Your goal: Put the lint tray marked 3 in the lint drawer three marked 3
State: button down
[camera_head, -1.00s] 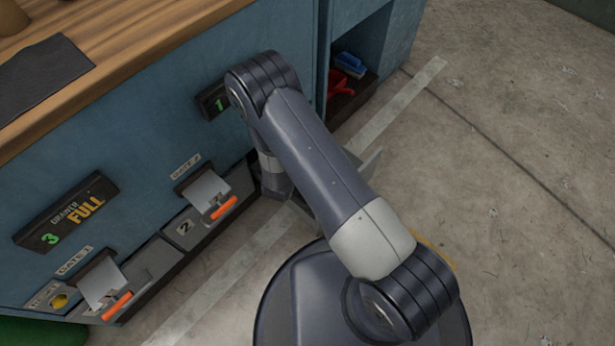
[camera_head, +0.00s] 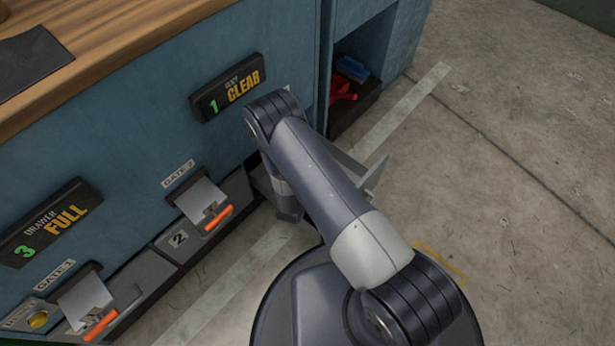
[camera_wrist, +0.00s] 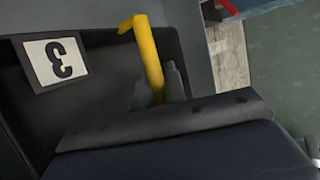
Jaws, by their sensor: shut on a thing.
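In the wrist view a dark tray (camera_wrist: 95,88) carries a white label (camera_wrist: 54,61) with a black 3, turned in the picture. A yellow bar handle (camera_wrist: 149,55) stands at its side. My gripper (camera_wrist: 158,90) is shut on the yellow handle, with a grey finger on each side. In the head view my arm hides the gripper and the tray. A grey open panel or drawer side (camera_head: 368,172) shows beside my arm; I cannot tell whether it is drawer three.
A sign (camera_head: 228,88) reads 1, CLEAR. Two gates with orange handles, gate 2 (camera_head: 206,202) and gate 1 (camera_head: 86,300), line the cabinet's lower front. An open shelf (camera_head: 352,108) holds red and blue things. Concrete floor (camera_head: 520,150) at the right is clear.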

jog(key=shift+f, duration=0.1)
jog(key=c, duration=1.5)
grip_release()
jog(key=shift+o, duration=0.2)
jog(key=p+v, duration=0.4)
jog(key=v, duration=0.8)
jog(key=shift+a, duration=0.1)
